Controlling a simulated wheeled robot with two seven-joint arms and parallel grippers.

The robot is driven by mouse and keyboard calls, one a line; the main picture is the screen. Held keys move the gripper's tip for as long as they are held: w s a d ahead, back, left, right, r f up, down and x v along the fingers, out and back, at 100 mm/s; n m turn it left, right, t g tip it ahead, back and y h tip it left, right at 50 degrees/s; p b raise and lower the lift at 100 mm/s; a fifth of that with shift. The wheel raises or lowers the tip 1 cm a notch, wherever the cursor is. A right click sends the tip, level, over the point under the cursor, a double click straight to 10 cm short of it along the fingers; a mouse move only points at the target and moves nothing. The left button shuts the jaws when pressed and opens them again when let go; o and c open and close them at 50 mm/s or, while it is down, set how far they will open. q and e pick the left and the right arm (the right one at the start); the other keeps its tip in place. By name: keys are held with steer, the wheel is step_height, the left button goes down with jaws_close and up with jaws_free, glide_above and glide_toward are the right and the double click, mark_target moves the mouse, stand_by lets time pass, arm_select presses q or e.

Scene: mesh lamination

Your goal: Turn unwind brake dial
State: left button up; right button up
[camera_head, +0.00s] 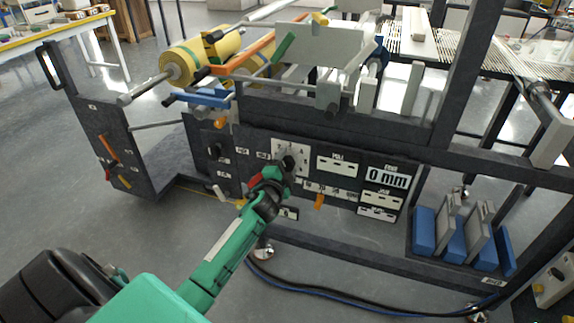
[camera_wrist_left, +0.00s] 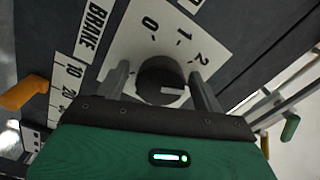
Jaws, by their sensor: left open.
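The brake dial is a round black knob (camera_wrist_left: 160,80) with a pale pointer line, on a white plate (camera_wrist_left: 130,50) marked 0, 1, 2 in the left wrist view. A BRAKE label (camera_wrist_left: 92,28) is beside the plate. My left gripper (camera_wrist_left: 162,88) is open, with one finger on each side of the knob; I cannot tell whether either finger touches it. In the head view the left gripper (camera_head: 284,170) is at the white dial plate (camera_head: 300,148) on the dark panel and hides part of the knob. My right gripper is not in view.
An orange lever (camera_head: 319,201) sticks out of the panel to the right of the dial, and a 0 mm display (camera_head: 387,177) is farther right. A yellow roll (camera_head: 200,58) and bars overhang the panel above. Blue and grey blocks (camera_head: 455,237) stand at lower right.

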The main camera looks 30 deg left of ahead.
arm_select(q)
steer(key=v, duration=1.3)
steer(key=shift+s+p, duration=0.3)
steer(key=shift+p, duration=0.05)
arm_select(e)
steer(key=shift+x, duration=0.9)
arm_select(q)
steer(key=shift+f, duration=0.1)
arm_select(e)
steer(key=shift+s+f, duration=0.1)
